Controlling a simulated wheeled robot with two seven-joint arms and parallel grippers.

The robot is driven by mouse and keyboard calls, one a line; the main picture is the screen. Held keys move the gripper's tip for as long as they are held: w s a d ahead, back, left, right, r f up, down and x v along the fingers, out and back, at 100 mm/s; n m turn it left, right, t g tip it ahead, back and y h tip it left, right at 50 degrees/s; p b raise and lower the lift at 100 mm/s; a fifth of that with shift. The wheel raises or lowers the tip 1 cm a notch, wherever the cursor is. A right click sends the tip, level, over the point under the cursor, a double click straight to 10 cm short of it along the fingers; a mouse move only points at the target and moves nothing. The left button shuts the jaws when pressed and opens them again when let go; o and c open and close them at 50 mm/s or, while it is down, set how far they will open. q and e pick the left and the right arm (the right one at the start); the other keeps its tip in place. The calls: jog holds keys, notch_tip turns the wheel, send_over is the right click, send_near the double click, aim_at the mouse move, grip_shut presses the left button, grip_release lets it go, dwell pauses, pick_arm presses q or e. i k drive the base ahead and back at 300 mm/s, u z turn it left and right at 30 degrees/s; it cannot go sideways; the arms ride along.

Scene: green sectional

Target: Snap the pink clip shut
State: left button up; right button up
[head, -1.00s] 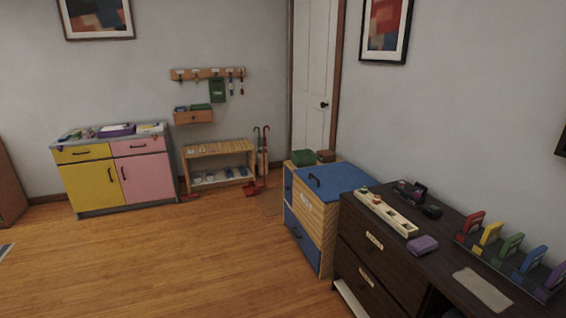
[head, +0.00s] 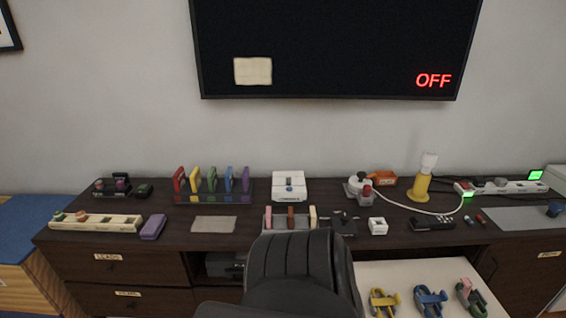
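On a white surface at the lower right lie three clip-like pieces: a yellow one (head: 384,302), a blue one (head: 430,300) and a green one with a raised pink part (head: 468,289). The pink part stands up at an angle from its green base. A small pink upright piece (head: 268,217) also stands in a grey holder (head: 288,226) beside a brown and a cream one. I cannot tell which of these is the pink clip. Neither gripper is in view.
A black chair (head: 298,270) stands in front of the dark dresser (head: 105,263). The dresser top holds a rack of coloured uprights (head: 212,197), a white device (head: 289,186), a yellow lamp (head: 421,187) and a power strip (head: 510,187). A screen reading OFF (head: 335,45) hangs above.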

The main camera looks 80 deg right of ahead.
aim_at(467, 282)
jog(key=z, duration=4.2)
